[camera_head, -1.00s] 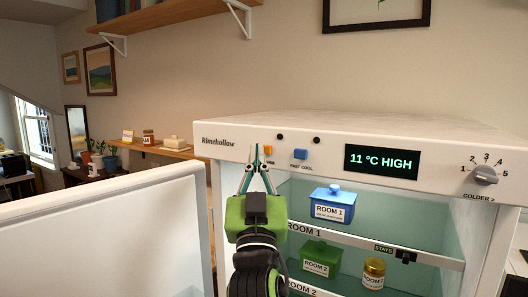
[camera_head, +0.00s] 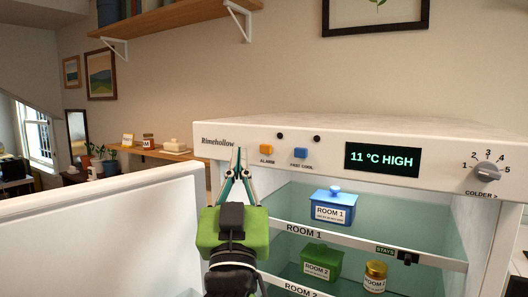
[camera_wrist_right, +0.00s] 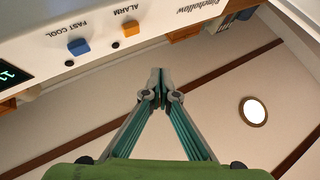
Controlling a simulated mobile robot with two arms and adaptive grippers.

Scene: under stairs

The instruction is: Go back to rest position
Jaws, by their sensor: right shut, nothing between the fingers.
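My right gripper (camera_head: 238,158) has a green body and teal fingers. In the head view it points up in front of the fridge's left front edge, just left of and below the orange ALARM button (camera_head: 266,149). Its fingertips meet with nothing between them, as the right wrist view (camera_wrist_right: 158,75) also shows. The white fridge (camera_head: 225,143) has a panel with a blue FAST COOL button (camera_head: 300,153), a display (camera_head: 382,160) reading 11 °C HIGH and a dial (camera_head: 488,170). My left gripper is out of view.
The open white fridge door (camera_head: 100,235) stands at the left. Inside are a blue ROOM 1 box (camera_head: 333,205), a green ROOM 2 box (camera_head: 322,262) and a gold-lidded jar (camera_head: 375,275). A wall shelf (camera_head: 175,154) is behind.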

